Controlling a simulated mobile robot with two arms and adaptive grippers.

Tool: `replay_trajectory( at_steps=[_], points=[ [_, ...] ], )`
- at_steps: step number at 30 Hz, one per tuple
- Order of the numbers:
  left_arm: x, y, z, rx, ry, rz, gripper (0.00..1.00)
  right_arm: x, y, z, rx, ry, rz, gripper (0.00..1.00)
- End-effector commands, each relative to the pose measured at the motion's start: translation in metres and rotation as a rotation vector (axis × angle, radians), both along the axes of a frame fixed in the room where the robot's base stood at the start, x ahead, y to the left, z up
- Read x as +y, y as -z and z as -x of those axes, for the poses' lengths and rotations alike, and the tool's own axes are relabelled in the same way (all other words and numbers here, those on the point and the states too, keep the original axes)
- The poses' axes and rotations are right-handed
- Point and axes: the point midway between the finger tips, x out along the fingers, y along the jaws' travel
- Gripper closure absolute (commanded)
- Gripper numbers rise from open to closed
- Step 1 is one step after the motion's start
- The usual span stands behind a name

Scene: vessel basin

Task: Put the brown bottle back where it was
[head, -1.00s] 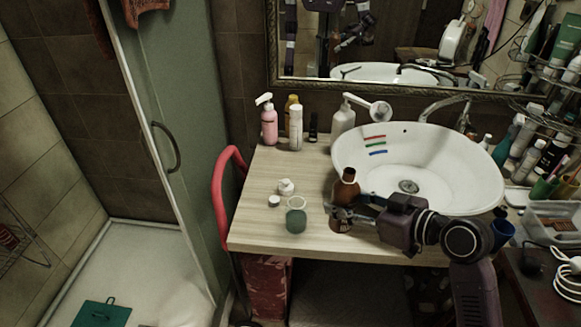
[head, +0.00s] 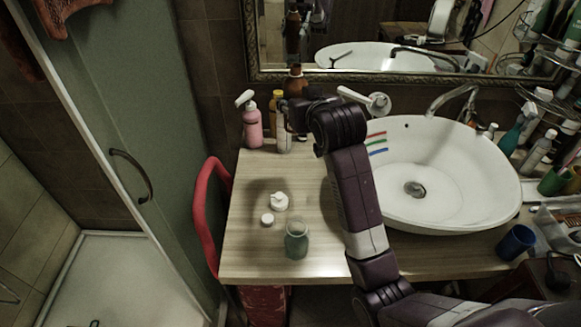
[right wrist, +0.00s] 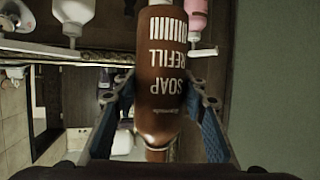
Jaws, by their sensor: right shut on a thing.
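The brown bottle (head: 295,82) is at the back of the wooden counter (head: 250,245) in the head view, in front of the mirror frame. My right gripper (head: 297,110) is shut on it, and the gripper and arm hide its lower part. In the right wrist view the bottle (right wrist: 160,80) sits between my two blue fingers, its "SOAP REFILL" label upside down in the picture. I cannot tell whether its base touches the counter. My left gripper is not in view.
A pink pump bottle (head: 253,128), a white bottle (head: 284,137) and a yellow bottle (head: 276,102) stand close by at the back. A green jar (head: 296,241), white pump head (head: 279,201) and small cap (head: 267,219) are nearer. The basin (head: 450,190) is to the right.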

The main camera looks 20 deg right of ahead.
Motion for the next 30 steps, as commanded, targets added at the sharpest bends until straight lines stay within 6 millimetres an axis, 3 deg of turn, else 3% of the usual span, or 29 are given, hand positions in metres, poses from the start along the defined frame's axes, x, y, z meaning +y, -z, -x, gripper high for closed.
replay_trajectory(
  at_steps=[5,9,13,18,24,30],
  points=[
    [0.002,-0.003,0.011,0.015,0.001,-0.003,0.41,0.0,0.03,0.001,0.008,0.005,0.0,0.92],
    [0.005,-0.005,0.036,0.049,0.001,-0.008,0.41,0.0,0.066,0.001,0.009,0.005,0.002,0.92],
    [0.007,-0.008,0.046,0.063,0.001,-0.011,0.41,0.0,0.099,0.001,0.008,0.004,0.001,0.92],
    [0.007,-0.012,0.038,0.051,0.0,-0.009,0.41,0.0,0.135,0.001,0.005,0.004,0.001,0.92],
    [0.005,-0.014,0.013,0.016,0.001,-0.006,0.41,0.0,0.154,0.001,0.001,0.004,0.001,0.92],
    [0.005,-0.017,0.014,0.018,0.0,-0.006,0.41,0.0,0.18,0.002,0.004,0.004,-0.001,0.92]
  ],
)
